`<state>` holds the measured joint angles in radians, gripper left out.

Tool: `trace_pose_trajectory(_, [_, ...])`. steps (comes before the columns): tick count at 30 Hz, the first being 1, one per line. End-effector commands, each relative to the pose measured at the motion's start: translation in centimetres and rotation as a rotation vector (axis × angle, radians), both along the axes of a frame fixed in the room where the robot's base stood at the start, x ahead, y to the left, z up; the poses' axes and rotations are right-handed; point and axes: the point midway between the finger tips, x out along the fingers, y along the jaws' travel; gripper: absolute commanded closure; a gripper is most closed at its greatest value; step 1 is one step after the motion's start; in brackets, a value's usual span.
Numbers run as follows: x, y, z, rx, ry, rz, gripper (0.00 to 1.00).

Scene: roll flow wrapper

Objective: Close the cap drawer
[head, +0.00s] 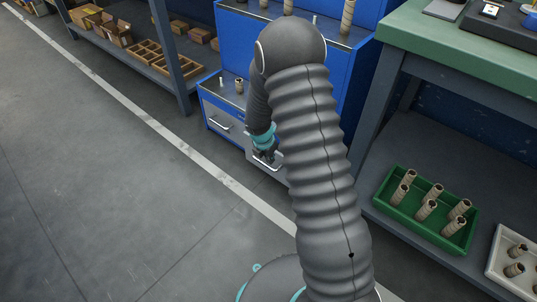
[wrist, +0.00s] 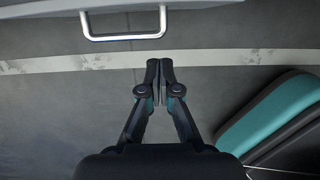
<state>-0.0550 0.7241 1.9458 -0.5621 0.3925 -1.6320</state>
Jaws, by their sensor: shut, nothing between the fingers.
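A blue cabinet (head: 228,97) stands beyond my arm in the head view, with pale drawer fronts low on its face. One drawer front (head: 222,112) has a bar handle (head: 219,122) at the left. Another bar handle (head: 270,166) shows just below my gripper (head: 264,155); my arm hides much of that drawer, and I cannot read which one holds caps. In the wrist view, a bar handle (wrist: 123,37) on a grey front edge lies at the top, ahead and left of the fingertips. My gripper (wrist: 166,62) is shut, empty and apart from that handle.
A shelf with cardboard boxes (head: 112,29) stands left of the cabinet. A green-topped bench (head: 440,42) stands right, with a green tray (head: 386,205) of rolls and a white tray (head: 495,262) on its lower shelf. The floor (head: 120,170) at the left is clear.

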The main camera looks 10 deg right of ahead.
Motion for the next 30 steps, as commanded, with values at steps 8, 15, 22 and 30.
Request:
trace_pose_trajectory(8, [1.2,-1.7,-3.9,0.001,-0.003,-0.006,1.00])
trace_pose_trajectory(15, [2.6,-3.6,-3.9,0.000,-0.001,-0.003,1.00])
trace_pose_trajectory(22, [2.9,-4.0,-3.9,0.000,0.000,-0.001,1.00])
trace_pose_trajectory(30, [3.0,-3.9,-3.8,0.000,0.000,0.002,1.00])
